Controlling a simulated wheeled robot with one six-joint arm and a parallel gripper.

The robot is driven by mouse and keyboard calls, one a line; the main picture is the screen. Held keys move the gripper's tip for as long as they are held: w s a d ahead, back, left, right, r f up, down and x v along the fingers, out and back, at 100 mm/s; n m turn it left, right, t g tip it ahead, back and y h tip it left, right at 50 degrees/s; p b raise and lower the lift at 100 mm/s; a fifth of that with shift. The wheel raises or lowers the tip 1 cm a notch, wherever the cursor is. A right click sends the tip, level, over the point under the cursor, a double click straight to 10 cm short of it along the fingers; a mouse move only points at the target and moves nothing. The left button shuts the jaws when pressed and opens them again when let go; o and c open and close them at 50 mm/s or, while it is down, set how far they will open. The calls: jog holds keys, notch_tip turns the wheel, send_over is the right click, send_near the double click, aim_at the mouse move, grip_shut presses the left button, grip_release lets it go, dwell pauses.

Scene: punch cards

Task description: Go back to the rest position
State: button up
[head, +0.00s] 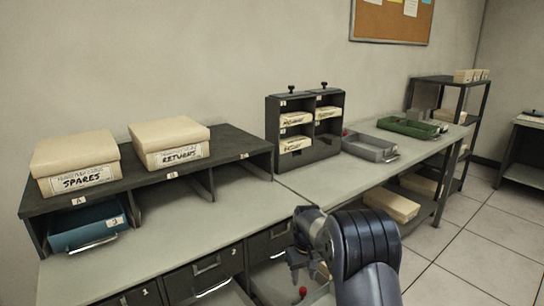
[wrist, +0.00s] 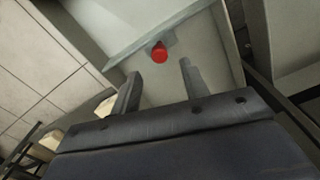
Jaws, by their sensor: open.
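My gripper (wrist: 158,78) is open in the wrist view, its two fingers apart with nothing between them. A red knob (wrist: 159,52) on a grey part shows just beyond the fingertips; I cannot tell if they touch. In the head view my dark arm reaches in at the bottom centre right, and it hides most of my gripper. A small red knob (head: 303,291) shows low beside the arm, by the desk's drawers.
The grey desk (head: 150,245) has drawers (head: 207,266) below and a dark shelf (head: 120,183) with boxes marked SPARES (head: 76,162) and RETURNS (head: 170,141). A blue tray (head: 88,226), a card rack (head: 305,125), a grey tray (head: 370,147) and a green tray (head: 408,127) stand along it. Tiled floor is clear at right.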

aim_at(304, 289)
notch_tip(304, 289, down, 5)
jog(key=shift+s, duration=0.1)
jog(key=shift+d+r, duration=0.1)
dwell(0.4)
